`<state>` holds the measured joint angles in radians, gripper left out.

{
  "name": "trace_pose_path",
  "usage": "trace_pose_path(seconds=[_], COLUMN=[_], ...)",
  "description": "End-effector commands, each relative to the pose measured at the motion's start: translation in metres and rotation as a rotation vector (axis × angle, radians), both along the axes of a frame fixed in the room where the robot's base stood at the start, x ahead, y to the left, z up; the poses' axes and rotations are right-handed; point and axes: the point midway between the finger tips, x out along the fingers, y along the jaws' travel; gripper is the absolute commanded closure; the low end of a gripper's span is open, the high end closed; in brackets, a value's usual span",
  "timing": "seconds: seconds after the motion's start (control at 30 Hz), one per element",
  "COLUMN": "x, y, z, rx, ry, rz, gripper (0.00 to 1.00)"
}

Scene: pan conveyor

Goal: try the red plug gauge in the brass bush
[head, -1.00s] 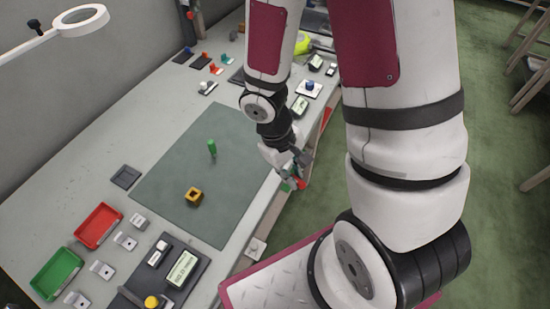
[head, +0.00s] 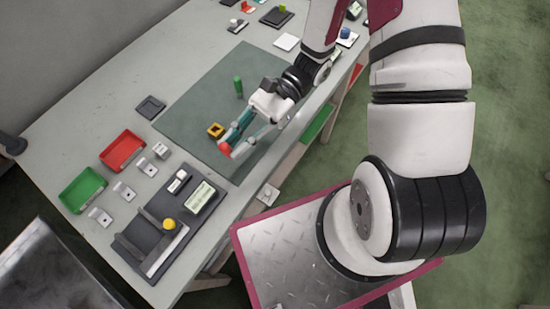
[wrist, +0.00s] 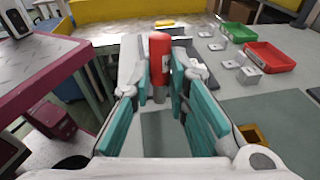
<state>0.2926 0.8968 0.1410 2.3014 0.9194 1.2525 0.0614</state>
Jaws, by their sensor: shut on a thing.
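My gripper (head: 234,141) is shut on the red plug gauge (head: 225,150), and its teal fingers reach over the near edge of the green mat. In the wrist view the red plug gauge (wrist: 160,52) sits between the fingertips (wrist: 160,85), red end up, with a grey lower part partly hidden by the fingers. The brass bush (head: 215,130), a square yellow block with a dark hole, sits on the mat just beyond the fingertips. In the wrist view the bush (wrist: 254,134) is at the lower right, apart from the gauge and partly hidden by my gripper.
A green plug (head: 238,87) stands upright on the mat (head: 190,102). A red tray (head: 122,150) and a green tray (head: 82,190) lie to the left, with small grey blocks beside them. A dark fixture with a display (head: 201,197) is at the near end of the bench.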

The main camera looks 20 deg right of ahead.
Motion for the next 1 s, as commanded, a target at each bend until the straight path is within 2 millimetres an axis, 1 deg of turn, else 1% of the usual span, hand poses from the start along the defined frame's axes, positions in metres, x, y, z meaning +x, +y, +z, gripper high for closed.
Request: trace_pose_path(seconds=[0.03,0.1,0.2,0.3,0.4,0.5,0.67,1.0], x=[0.017,0.04,0.069,0.09,0.103,0.108,0.109,0.109], y=[0.004,0.009,0.011,0.009,0.007,0.006,0.006,0.007], z=[0.002,0.005,0.009,0.011,0.012,0.012,0.007,-0.019], rx=[0.038,0.087,0.142,0.178,0.198,0.205,0.206,0.206], ry=[0.012,0.019,0.02,0.014,0.011,0.008,0.008,0.01], rz=[-0.078,-0.183,-0.31,-0.4,-0.453,-0.474,-0.476,-0.474], gripper=[1.0,1.0,1.0,1.0,1.0,1.0,1.0,1.0])
